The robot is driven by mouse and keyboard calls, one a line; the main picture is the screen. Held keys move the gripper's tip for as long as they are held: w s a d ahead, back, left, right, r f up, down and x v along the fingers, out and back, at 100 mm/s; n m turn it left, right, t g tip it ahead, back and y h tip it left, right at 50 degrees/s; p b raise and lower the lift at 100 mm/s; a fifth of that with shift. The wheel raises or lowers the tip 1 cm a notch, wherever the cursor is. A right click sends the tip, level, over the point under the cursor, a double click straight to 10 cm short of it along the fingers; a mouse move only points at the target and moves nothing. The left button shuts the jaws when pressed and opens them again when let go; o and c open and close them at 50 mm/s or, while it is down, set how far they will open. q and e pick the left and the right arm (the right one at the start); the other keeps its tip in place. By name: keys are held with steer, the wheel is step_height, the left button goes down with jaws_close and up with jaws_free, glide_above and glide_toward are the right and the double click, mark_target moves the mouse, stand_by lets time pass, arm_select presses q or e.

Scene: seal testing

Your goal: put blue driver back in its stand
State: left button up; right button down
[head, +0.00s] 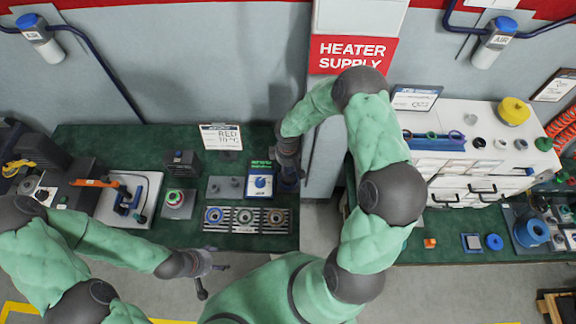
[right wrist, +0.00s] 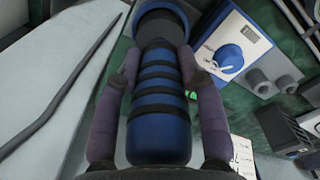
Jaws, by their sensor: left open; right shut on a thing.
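The blue driver (right wrist: 158,95), a blue cylinder with black bands, stands between the two fingers of my right gripper (right wrist: 160,85) in the right wrist view. The gripper is shut on it. A wider dark blue and black round part shows at the driver's far end; I cannot tell whether it belongs to the driver or to a stand. In the head view my right gripper (head: 289,178) is at the right edge of the left bench, beside a blue dial unit (head: 260,184). No stand can be made out clearly. My left gripper (head: 208,275) is open and empty in front of the bench.
A grey two-post block (head: 225,188) and a rack with several rings (head: 246,228) lie left of my right gripper. A sign card (head: 221,139) stands behind. A grey wall column (head: 330,150) is close on the right, then a white drawer cabinet (head: 470,150).

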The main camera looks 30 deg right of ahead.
steer(key=shift+f, duration=0.15)
stand_by(0.5)
steer(key=shift+f+b, duration=0.2)
steer(key=shift+b, duration=0.3)
steer(key=c, duration=0.7)
jaws_free()
steer(key=shift+s, duration=0.1)
steer(key=shift+r, duration=0.1)
steer(key=shift+r+p, duration=1.7)
steer(key=shift+r, duration=0.8)
steer(key=shift+a+f, duration=0.1)
